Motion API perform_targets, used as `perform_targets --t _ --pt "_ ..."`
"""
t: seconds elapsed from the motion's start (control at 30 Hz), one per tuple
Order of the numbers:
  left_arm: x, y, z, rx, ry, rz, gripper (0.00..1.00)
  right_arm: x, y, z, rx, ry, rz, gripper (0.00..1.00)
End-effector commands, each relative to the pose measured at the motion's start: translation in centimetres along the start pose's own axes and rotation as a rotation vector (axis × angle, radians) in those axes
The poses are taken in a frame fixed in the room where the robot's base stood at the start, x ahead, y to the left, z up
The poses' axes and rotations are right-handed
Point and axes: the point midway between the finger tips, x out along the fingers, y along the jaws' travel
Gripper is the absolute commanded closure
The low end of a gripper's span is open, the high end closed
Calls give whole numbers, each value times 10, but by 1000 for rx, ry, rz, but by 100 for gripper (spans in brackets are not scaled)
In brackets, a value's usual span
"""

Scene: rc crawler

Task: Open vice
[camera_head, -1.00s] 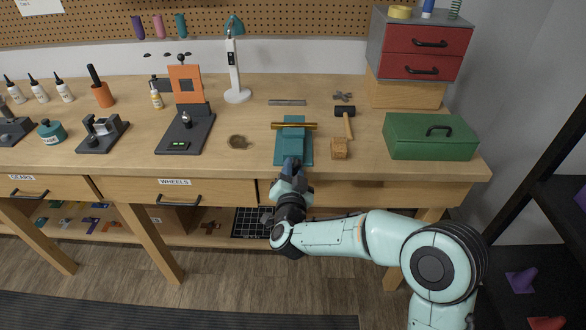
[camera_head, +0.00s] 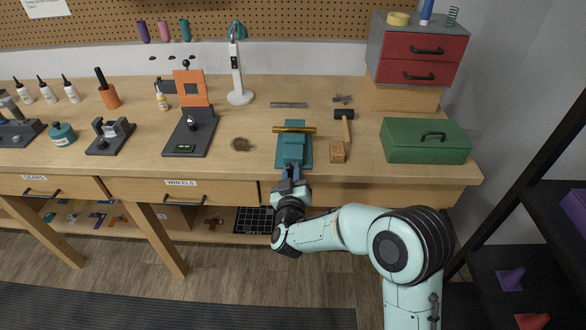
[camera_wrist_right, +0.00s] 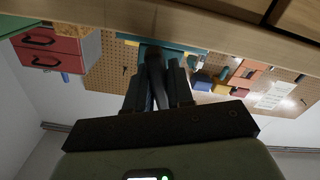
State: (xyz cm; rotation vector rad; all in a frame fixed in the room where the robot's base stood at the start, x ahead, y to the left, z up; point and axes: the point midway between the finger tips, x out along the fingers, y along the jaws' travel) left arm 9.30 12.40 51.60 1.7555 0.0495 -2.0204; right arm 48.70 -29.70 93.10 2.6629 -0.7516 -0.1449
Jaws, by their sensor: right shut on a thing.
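The teal vice (camera_head: 293,152) stands near the front edge of the workbench in the head view. A brass-coloured bar (camera_head: 294,129) lies across its top at the back. My right gripper (camera_head: 292,174) is at the front of the vice, below the bench edge in the picture. In the right wrist view its fingers (camera_wrist_right: 157,85) are shut on a dark upright part, which looks like the vice handle. The fingers mostly cover the handle in the head view. How wide the vice jaws stand cannot be seen clearly. My left gripper is not in view.
A mallet (camera_head: 344,116) and a small wooden block (camera_head: 337,151) lie just right of the vice. A green toolbox (camera_head: 425,147) stands further right. A black stand with an orange frame (camera_head: 190,135) is to the left. Drawers run below the bench top.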

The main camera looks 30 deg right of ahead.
Motion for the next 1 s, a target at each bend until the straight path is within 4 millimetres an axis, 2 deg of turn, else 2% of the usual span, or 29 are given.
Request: perform_targets --t 0.4,1.0 --pt "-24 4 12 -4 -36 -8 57 -1 -1 0 -401 -4 -6 100" --pt "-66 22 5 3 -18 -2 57 -1 -2 0 -948 -3 -6 100"
